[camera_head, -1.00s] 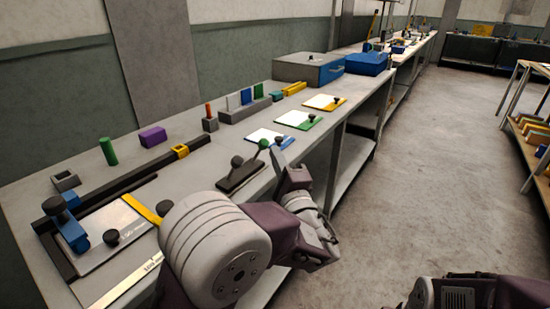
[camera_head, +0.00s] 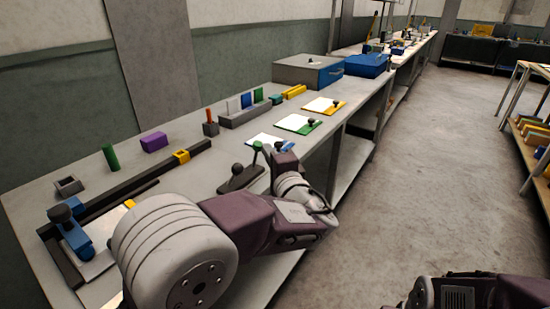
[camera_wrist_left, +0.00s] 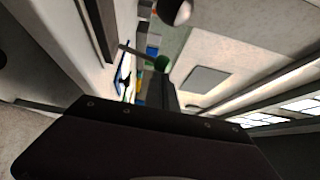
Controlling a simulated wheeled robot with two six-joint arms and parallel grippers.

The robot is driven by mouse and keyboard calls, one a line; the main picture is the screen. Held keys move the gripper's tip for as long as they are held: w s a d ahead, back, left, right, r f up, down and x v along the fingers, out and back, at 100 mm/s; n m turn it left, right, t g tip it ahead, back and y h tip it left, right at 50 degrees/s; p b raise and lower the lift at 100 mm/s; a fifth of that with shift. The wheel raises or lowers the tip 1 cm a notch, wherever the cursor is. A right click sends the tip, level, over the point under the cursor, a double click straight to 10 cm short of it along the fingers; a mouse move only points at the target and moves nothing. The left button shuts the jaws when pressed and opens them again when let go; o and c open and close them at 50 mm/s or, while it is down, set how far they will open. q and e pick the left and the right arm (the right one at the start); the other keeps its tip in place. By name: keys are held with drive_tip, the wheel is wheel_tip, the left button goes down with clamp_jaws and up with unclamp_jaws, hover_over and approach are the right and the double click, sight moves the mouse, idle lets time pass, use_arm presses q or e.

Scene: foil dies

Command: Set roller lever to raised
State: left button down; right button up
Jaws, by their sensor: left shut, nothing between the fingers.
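The lever with a green knob (camera_head: 257,146) rises from a dark base (camera_head: 240,182) near the bench's front edge. A dark round knob (camera_head: 237,168) stands on the same base, to the left. The lever leans up and to the right, fairly steep. My left gripper (camera_head: 282,150) is shut and empty, just right of the green knob. In the left wrist view the green knob (camera_wrist_left: 162,63) sits right at the end of the dark fingers (camera_wrist_left: 160,92). I cannot tell whether they touch. My right gripper is out of view.
Boards with white sheets, such as the green-edged one (camera_head: 299,124), lie along the bench beyond the lever. A grey rack (camera_head: 245,116) and a grey box (camera_head: 307,72) stand behind. A blue clamp-like piece (camera_head: 70,230) is at the near left. The floor aisle on the right is clear.

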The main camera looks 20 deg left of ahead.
use_arm(q)
drive_tip(key=w+a+r+n+g+h+p, duration=0.2)
drive_tip(key=a+n+g+h+p, duration=0.2)
drive_tip(key=p, duration=0.6)
drive_tip(key=a+g+h, duration=0.1)
drive_tip(key=a, duration=0.1)
drive_tip(key=shift+w+a+r+h, duration=0.2)
drive_tip(key=shift+a+r+h, duration=0.05)
drive_tip(key=shift+a+h, duration=0.1)
drive_tip(key=shift+f, duration=0.1)
